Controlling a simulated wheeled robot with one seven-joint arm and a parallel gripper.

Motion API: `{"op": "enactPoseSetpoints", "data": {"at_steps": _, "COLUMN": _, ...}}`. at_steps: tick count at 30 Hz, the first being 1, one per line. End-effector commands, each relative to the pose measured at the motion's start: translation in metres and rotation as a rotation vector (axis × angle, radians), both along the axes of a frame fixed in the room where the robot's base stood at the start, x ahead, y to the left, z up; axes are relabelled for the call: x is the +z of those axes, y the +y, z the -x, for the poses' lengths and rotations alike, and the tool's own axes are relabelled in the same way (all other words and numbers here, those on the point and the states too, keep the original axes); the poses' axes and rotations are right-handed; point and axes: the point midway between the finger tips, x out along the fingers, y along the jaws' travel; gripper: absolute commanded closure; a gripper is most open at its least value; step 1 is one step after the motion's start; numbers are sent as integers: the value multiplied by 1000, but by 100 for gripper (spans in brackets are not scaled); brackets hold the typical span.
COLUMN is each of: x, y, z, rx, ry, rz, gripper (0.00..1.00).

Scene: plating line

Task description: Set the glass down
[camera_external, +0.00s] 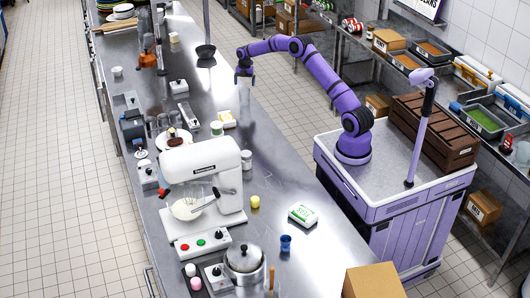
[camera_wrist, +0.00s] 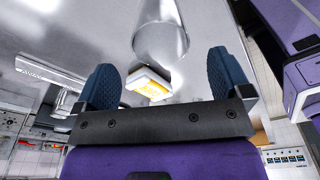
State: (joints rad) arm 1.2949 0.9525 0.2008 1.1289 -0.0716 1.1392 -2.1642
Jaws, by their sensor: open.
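The clear glass (camera_wrist: 160,38) shows in the wrist view just beyond the fingertips, centred between the two dark blue fingers. My gripper (camera_wrist: 164,66) is open, with a visible gap between each finger and the glass. In the external view my gripper (camera_external: 244,70) points down over the right part of the steel counter (camera_external: 285,185). The glass (camera_external: 245,92) shows faintly right under it, seemingly upright on the counter. Its contact with the steel is hard to make out.
A yellow-and-white packet (camera_external: 227,119) lies near the glass; the packet also shows in the wrist view (camera_wrist: 149,84). A white stand mixer (camera_external: 205,175) and a green-and-white packet (camera_external: 303,214) stand nearer the camera. Bare steel surrounds the glass.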

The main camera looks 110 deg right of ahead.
Motion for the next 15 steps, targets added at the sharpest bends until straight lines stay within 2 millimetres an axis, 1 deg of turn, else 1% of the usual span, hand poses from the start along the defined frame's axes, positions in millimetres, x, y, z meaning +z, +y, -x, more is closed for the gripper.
{"op": "enactPoseSetpoints", "data": {"at_steps": 1, "x": 9, "y": -1, "z": 1, "rx": 0, "ry": 0, "rz": 1, "gripper": 4}}
{"op": "enactPoseSetpoints", "data": {"at_steps": 6, "x": 31, "y": -3, "z": 2, "rx": 1, "ry": 0, "rz": 1, "gripper": 4}}
{"op": "enactPoseSetpoints", "data": {"at_steps": 9, "x": 38, "y": -3, "z": 2, "rx": 1, "ry": 0, "rz": -1, "gripper": 4}}
{"op": "enactPoseSetpoints", "data": {"at_steps": 15, "x": 42, "y": -3, "z": 1, "rx": 0, "ry": 0, "rz": 0, "gripper": 4}}
